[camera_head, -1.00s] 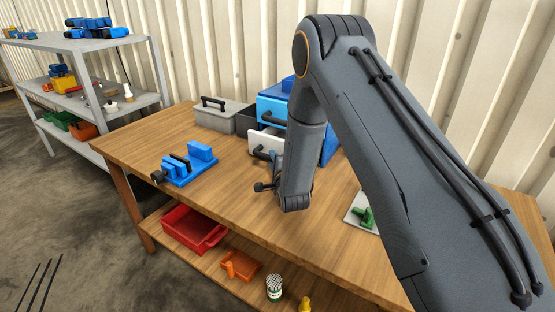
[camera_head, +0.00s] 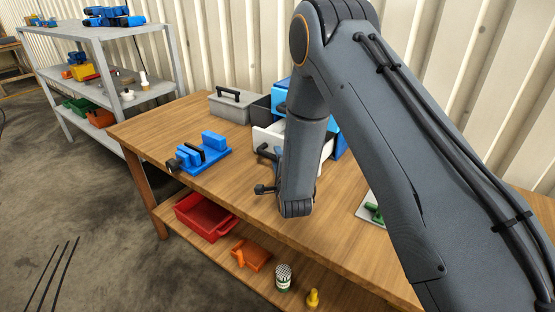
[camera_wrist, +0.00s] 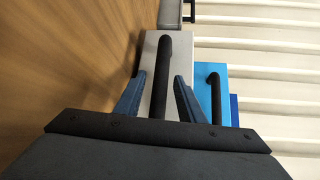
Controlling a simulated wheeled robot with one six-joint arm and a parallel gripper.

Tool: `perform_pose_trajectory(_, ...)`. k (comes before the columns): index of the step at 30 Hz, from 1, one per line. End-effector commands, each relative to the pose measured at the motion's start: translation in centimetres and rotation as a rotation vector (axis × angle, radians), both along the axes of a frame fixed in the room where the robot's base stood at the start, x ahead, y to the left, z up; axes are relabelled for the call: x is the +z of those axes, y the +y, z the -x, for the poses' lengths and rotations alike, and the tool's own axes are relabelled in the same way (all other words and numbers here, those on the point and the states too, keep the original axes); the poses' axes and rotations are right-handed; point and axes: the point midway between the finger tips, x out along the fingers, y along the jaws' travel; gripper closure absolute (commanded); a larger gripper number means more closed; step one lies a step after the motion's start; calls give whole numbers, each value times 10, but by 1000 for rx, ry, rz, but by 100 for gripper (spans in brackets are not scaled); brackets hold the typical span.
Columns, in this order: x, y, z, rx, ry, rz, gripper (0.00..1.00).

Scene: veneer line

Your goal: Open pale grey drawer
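The pale grey drawer (camera_head: 265,138) sits at the bottom of a blue drawer cabinet (camera_head: 338,125) on the wooden table. Its front stands out from the cabinet and part of its side shows, so it is partly open. Its black bar handle (camera_wrist: 163,85) runs between the two blue fingers of my gripper (camera_wrist: 160,76) in the wrist view. A strip of pale front shows between the left finger and the handle; the right finger is very close to it. The fingers look open around the handle.
A grey toolbox (camera_head: 231,107) stands beside the cabinet. A blue fixture (camera_head: 203,152) lies on the table to the left. The table front between is clear.

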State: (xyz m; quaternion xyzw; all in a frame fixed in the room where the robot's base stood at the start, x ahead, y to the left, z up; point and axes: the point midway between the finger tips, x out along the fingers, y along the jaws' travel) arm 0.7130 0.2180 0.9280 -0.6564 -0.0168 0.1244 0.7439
Motion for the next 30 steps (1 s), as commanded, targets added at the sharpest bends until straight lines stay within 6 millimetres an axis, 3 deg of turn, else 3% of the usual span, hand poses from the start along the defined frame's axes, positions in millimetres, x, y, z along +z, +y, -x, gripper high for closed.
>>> perform_pose_trajectory(5, 0, -2, 8, 0, 2, 0, 64)
perform_pose_trajectory(18, 9, -16, 69, -1, 1, 0, 64)
perform_pose_trajectory(30, 11, -17, 75, -2, 0, 0, 64)
